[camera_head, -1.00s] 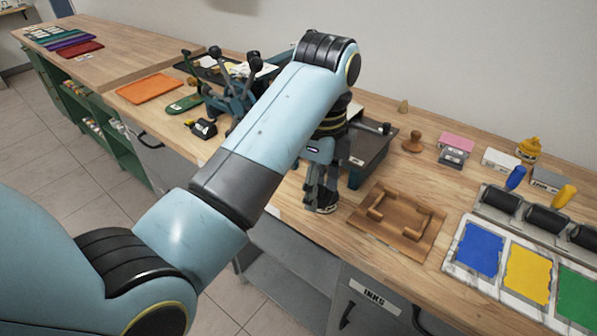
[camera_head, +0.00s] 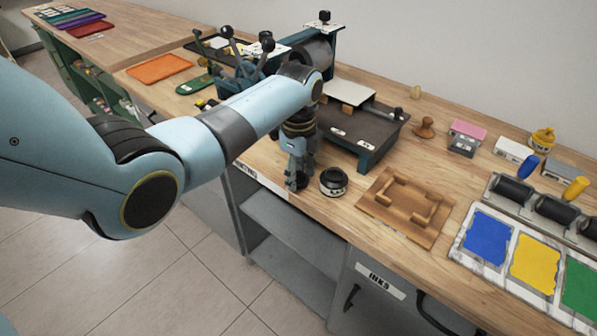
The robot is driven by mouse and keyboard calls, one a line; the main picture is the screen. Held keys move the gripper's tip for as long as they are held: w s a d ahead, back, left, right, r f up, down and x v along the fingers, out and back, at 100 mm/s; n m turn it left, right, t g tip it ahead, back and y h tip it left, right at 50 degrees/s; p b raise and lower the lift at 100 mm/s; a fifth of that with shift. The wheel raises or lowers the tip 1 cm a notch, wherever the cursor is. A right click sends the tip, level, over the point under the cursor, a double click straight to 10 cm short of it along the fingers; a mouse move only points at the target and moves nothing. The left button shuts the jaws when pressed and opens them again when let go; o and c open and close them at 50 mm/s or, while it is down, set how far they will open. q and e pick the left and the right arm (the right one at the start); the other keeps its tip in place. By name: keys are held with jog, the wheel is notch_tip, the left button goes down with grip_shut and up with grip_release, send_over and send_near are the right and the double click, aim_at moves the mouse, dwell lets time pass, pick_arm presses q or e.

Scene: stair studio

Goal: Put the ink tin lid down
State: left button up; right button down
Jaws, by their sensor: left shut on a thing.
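My left gripper (camera_head: 297,178) points down close above the wooden bench top, near its front edge. It is shut on a small dark thing at its fingertips, which looks like the ink tin lid (camera_head: 298,184); the fingers hide most of it. I cannot tell whether the lid touches the bench. The ink tin (camera_head: 333,182), dark with a pale label, stands upright on the bench just right of the gripper, apart from it. My right gripper is not in view.
A wooden tray with raised corner blocks (camera_head: 406,207) lies right of the tin. A dark flat press bed (camera_head: 355,130) stands behind. Blue, yellow and green ink slabs (camera_head: 487,238) lie at the right. The bench's front edge is close to the gripper.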

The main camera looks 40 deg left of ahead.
aim_at(299, 172)
pick_arm(q)
jog(key=o, duration=0.9)
jog(key=shift+f, duration=0.1)
jog(key=shift+o, duration=0.2)
jog(key=shift+r, duration=0.4)
notch_tip(299, 172, up, 7)
jog(key=shift+r, duration=0.1)
